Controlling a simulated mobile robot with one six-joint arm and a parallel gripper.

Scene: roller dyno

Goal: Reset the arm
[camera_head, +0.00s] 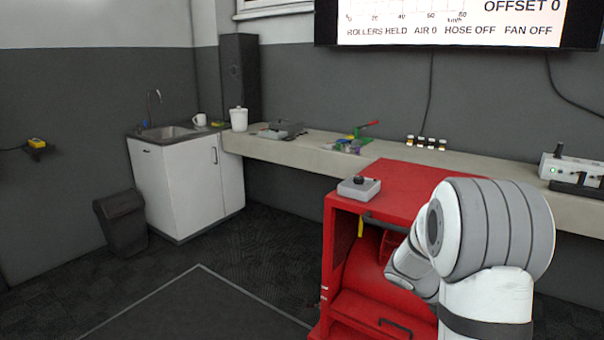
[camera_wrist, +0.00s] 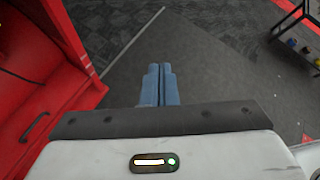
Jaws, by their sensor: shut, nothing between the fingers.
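My gripper (camera_wrist: 159,72) shows in the wrist view as two blue fingers side by side, shut with nothing between them. It points over the dark floor (camera_wrist: 190,55), just to the right of the red cabinet (camera_wrist: 62,85), and touches nothing that I can see. In the head view my white and grey arm (camera_head: 490,235) is folded at the lower right, in front of the red cabinet (camera_head: 430,180). The gripper itself is hidden from the head view.
A long bench (camera_head: 310,148) runs along the wall behind. A sink unit (camera_head: 185,180) and a dark bin (camera_head: 122,222) stand left. A rack (camera_wrist: 298,40) shows at upper right in the wrist view. Floor at front left is clear.

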